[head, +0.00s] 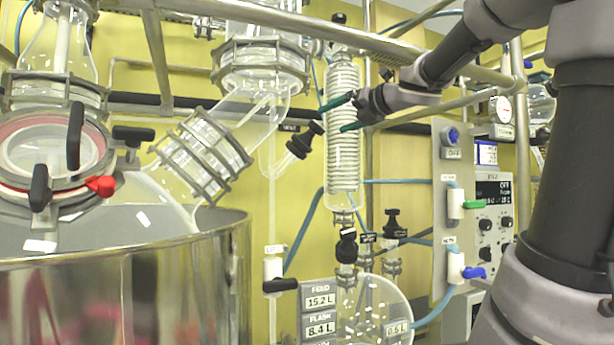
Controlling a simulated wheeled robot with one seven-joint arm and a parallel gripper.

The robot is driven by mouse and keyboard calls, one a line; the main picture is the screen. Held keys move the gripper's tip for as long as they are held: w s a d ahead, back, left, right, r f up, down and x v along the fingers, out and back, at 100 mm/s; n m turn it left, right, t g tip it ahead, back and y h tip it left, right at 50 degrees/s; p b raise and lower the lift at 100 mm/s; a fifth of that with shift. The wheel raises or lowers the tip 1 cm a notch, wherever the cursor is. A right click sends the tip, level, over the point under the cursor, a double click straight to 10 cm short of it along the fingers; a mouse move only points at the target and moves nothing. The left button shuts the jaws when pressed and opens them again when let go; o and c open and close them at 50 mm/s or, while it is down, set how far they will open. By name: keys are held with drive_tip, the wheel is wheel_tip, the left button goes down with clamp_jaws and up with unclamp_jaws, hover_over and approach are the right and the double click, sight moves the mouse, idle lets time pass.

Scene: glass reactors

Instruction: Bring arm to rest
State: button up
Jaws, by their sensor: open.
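My gripper (343,113) is at the end of my arm, which reaches in from the right side of the head view. Its two dark green fingers point left and are spread apart, with nothing between them. In the picture the fingers overlap the coiled glass condenser (343,165). I cannot tell whether they touch it. A black valve knob (303,140) on a glass side arm lies just left of the fingertips, and the gripper is not closed on it.
A steel rail (330,36) crosses above the gripper. A large steel vessel (130,285) with a glass lid stands at left. A panel (453,215) with green and blue valve handles stands at right, beside a control box (494,215). A round flask (372,305) sits below the condenser.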

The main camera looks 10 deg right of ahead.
drive_tip(key=s+d+f+m+t+h, duration=0.2)
drive_tip(key=d+m+h, duration=0.5)
drive_tip(key=m, duration=1.1)
drive_tip(key=s+d+f+m+g+h, duration=0.2)
drive_tip(key=s+d+f+m+h, duration=0.1)
drive_tip(key=f+m, duration=0.6)
drive_tip(key=s+a+f+m+g+y, duration=0.2)
drive_tip(key=s+a+f+m+g, duration=0.1)
drive_tip(key=s+a+f+m, duration=0.2)
drive_tip(key=s+a+f+m+g+y, duration=0.2)
drive_tip(key=s+a+f+m+g, duration=0.2)
drive_tip(key=s+f+m, duration=0.4)
wheel_tip(320, 180, down, 3)
drive_tip(key=shift+s+a+f+g, duration=0.1)
drive_tip(key=shift+s+a+g, duration=0.2)
drive_tip(key=shift+s+a, duration=0.15)
